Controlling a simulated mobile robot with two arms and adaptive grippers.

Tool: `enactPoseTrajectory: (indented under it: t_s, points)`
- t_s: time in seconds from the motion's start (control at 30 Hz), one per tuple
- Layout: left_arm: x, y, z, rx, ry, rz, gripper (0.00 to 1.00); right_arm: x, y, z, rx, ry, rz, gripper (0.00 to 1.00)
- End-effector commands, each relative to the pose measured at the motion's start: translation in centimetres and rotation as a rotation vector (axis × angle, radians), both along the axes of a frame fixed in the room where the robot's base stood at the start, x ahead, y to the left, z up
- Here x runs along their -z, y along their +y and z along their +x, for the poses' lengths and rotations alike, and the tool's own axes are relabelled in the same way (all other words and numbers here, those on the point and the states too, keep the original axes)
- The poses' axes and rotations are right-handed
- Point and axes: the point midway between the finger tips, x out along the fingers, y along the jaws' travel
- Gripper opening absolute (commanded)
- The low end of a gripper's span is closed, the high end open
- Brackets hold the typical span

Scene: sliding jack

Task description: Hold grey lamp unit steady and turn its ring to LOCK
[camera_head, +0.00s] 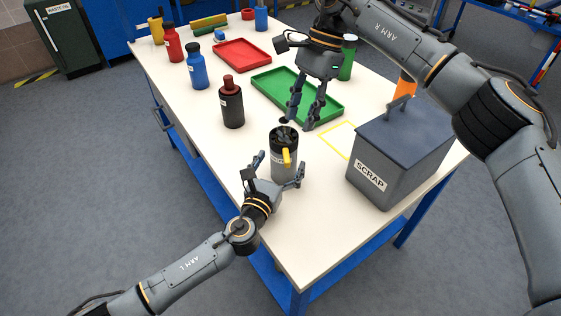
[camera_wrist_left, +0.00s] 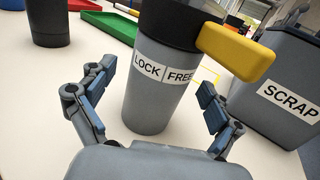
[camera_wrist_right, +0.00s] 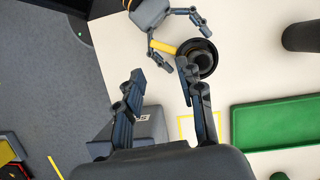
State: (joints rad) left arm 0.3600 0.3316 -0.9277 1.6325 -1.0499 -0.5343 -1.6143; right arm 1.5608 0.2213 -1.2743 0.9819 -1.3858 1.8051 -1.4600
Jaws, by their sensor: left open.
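The grey lamp unit (camera_head: 284,165) stands upright near the table's front edge, with a black ring (camera_wrist_left: 172,22) on top. A yellow lever (camera_wrist_left: 238,50) sticks out from the ring. In the left wrist view the lever sits above and right of the FREE label (camera_wrist_left: 181,76); the LOCK label (camera_wrist_left: 147,69) is left of it. My left gripper (camera_head: 278,168) is open, its fingers on either side of the lower body with gaps visible. My right gripper (camera_head: 300,122) is open and empty, above the table behind the lamp unit. The right wrist view shows the lamp's ring (camera_wrist_right: 207,60) beyond its right finger.
A grey SCRAP box (camera_head: 398,155) stands right of the lamp unit, beside a yellow outlined square (camera_head: 338,140). A green tray (camera_head: 268,90) lies behind. A dark bottle (camera_head: 232,107) stands left; blue (camera_head: 197,70) and red (camera_head: 174,46) bottles and a red tray (camera_head: 242,54) are farther back.

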Motion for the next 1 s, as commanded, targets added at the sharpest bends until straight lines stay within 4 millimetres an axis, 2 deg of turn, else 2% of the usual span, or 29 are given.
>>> enactPoseTrajectory:
  t_s: [0.17, 0.5, 1.0]
  points:
    - [0.0, 0.01, 0.0, 0.0, 0.0, 0.0, 0.91, 0.0, 0.01, -0.01, 0.0, 0.0, 0.0, 0.38]
    - [0.01, 0.03, -0.02, 0.0, 0.0, 0.0, 0.24, 0.0, 0.01, -0.01, 0.0, 0.0, 0.0, 0.38]
    - [0.04, 0.04, -0.03, 0.0, 0.0, 0.0, 0.22, 0.0, 0.0, 0.0, 0.0, 0.0, 0.0, 0.38]
